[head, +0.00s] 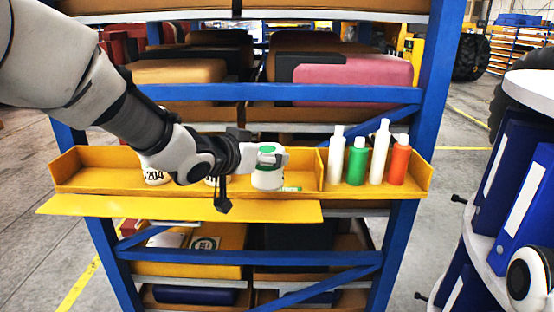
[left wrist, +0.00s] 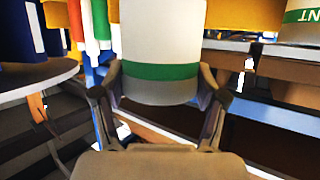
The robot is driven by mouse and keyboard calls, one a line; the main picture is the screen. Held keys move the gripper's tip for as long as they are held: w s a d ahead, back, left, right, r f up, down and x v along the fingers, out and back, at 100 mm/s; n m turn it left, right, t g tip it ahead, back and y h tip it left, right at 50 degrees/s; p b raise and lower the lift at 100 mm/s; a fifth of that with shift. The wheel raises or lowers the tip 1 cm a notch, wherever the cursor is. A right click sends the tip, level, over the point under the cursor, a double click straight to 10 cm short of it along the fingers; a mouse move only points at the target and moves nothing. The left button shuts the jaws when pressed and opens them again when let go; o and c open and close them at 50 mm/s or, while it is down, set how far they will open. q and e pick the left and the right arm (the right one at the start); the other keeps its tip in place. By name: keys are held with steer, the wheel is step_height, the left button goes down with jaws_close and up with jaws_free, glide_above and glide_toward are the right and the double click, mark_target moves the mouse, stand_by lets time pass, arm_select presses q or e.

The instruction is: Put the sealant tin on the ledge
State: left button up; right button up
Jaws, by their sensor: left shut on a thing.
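My left gripper (head: 270,158) comes in from the left and is shut on a white tin with a green top (head: 267,181). The tin is upright at the yellow tray, left of its divider; I cannot tell whether its base touches the tray. In the left wrist view the tin (left wrist: 160,30), white with a green band, sits between both fingers (left wrist: 160,100). A flat yellow ledge (head: 180,208) runs along the front of the tray, below and left of the tin. My right gripper is not in view.
The yellow tray (head: 75,178) holds a tin marked 204 (head: 155,176), partly hidden by my arm. Its right compartment holds white bottles (head: 336,158), a green bottle (head: 355,162) and an orange bottle (head: 399,162). Blue rack posts (head: 432,80) flank it. The ledge looks bare.

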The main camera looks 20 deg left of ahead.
arm_select(q)
steer(key=w+f+p, duration=0.1)
steer(key=w, duration=0.2)
steer(key=w+f+p, duration=0.1)
steer(key=w, duration=0.3)
steer(key=w+f+p, duration=0.1)
steer(key=w+f, duration=0.1)
steer(key=w, duration=0.1)
steer(key=shift+w+a+f+p, duration=0.1)
steer(key=shift+w+a+p, duration=0.05)
steer(key=shift+p, duration=0.25)
steer(key=shift+w+f, duration=0.15)
steer(key=shift+f, duration=0.2)
steer(key=shift+w+f, duration=0.1)
steer(key=shift+w, duration=0.1)
steer(key=o, duration=1.1)
steer(key=shift+w+f, duration=0.1)
steer(key=shift+o, duration=1.4)
steer(key=shift+s+r, duration=0.2)
steer(key=shift+s, duration=0.1)
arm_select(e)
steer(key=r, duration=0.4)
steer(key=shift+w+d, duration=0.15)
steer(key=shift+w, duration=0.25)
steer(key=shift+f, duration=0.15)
